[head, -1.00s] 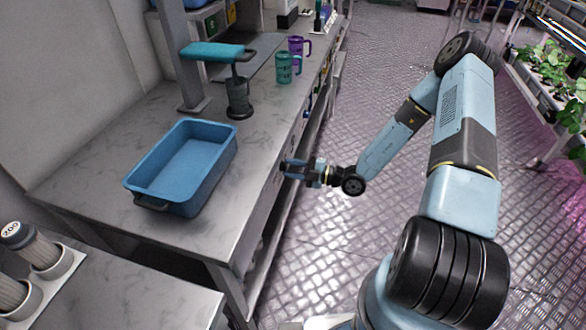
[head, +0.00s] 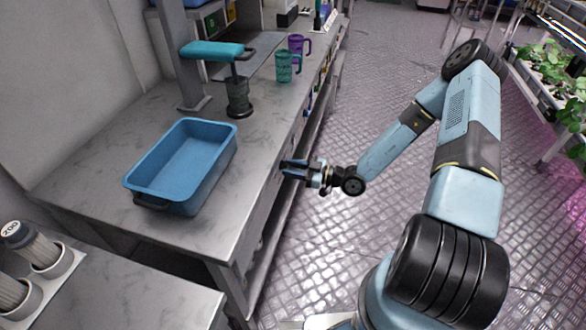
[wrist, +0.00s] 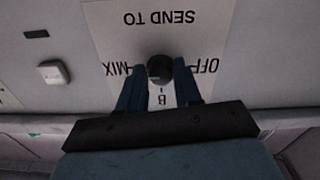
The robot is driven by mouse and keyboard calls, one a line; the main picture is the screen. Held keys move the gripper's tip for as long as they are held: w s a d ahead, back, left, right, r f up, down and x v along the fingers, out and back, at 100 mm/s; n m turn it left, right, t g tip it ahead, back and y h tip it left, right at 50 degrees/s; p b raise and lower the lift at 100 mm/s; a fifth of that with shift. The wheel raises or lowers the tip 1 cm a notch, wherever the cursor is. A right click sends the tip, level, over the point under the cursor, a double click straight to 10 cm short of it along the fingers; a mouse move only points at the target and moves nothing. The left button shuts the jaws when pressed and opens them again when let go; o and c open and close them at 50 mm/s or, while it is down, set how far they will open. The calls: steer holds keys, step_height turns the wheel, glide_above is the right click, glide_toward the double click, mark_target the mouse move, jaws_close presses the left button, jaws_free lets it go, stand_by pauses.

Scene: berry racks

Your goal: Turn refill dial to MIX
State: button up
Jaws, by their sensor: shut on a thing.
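The refill dial (wrist: 160,68) is a small dark round knob on a white label plate (wrist: 160,30) in the wrist view. The plate's lettering appears upside down: SEND TO above the knob, MIX to its left, OFF to its right and B below. My gripper (wrist: 160,76) has a blue finger on either side of the knob and is shut on it. Which mark the dial points at cannot be made out. In the head view my gripper (head: 283,170) is at the bench's front side, below the top edge; the dial is hidden there.
A small pale square button or switch (wrist: 53,72) sits left of the plate. On the bench top (head: 110,140) stand a blue tray (head: 150,195), a press with a teal handle (head: 215,51), a teal mug (head: 284,70) and a purple mug (head: 297,44).

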steer(key=shift+m, duration=0.7)
steer(key=o, duration=1)
steer(key=shift+o, duration=0.2)
steer(key=shift+d, duration=0.1)
steer(key=v, duration=1.3)
steer(key=shift+d, duration=0.3)
steer(key=shift+s, duration=0.1)
